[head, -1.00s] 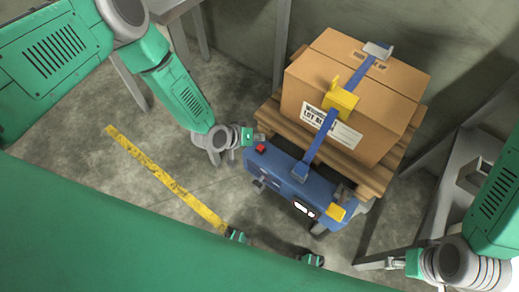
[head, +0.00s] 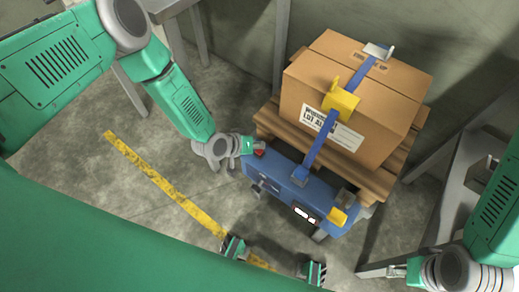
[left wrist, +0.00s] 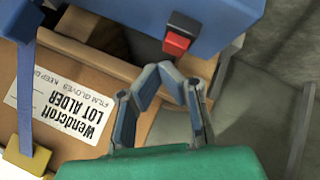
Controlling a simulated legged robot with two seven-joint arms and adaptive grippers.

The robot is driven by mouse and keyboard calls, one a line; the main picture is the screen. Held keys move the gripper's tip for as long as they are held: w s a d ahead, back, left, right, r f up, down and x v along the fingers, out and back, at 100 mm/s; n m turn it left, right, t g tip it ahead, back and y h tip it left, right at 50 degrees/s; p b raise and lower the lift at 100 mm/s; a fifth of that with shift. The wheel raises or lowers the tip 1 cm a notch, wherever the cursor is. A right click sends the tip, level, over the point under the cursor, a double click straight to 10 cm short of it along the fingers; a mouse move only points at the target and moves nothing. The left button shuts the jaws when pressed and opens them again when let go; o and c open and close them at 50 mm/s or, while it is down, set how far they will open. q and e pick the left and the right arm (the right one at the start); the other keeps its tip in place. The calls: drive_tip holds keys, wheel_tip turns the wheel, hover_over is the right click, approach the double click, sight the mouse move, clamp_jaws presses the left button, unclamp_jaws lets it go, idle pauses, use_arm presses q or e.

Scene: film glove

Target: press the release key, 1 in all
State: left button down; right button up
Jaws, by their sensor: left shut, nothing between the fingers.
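The red key (head: 259,153) sits on the left end of the blue unit (head: 275,175), in front of the pallet. In the left wrist view the red key (left wrist: 176,43) stands out from the blue housing (left wrist: 170,12) on a dark base. My left gripper (head: 256,145) is shut and empty, its tips at the key and partly covering it in the head view. In the left wrist view the fingertips (left wrist: 160,70) show just below the key; I cannot tell whether they touch it. My right gripper (head: 393,267) is at the lower right, away from the unit; its jaw state is unclear.
A labelled cardboard box (head: 395,85) rests on a wooden pallet (head: 385,180), held by a blue strap (head: 323,140) with a yellow buckle (head: 340,102). Grey metal frames stand at upper left and right. A yellow floor line (head: 160,182) crosses open floor at left.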

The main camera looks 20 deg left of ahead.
sight(259, 151)
idle(0.7)
use_arm(q)
drive_tip(key=shift+f+b, duration=0.35)
drive_tip(key=shift+f, duration=0.05)
drive_tip(key=shift+f+b, duration=0.45)
drive_tip(key=shift+b, duration=0.05)
idle(0.5)
idle(0.3)
drive_tip(key=shift+r+p, duration=0.7)
drive_tip(key=shift+r, duration=0.2)
drive_tip(key=shift+r, duration=0.1)
wheel_tip(259, 151, up, 5)
drive_tip(key=p, duration=0.4)
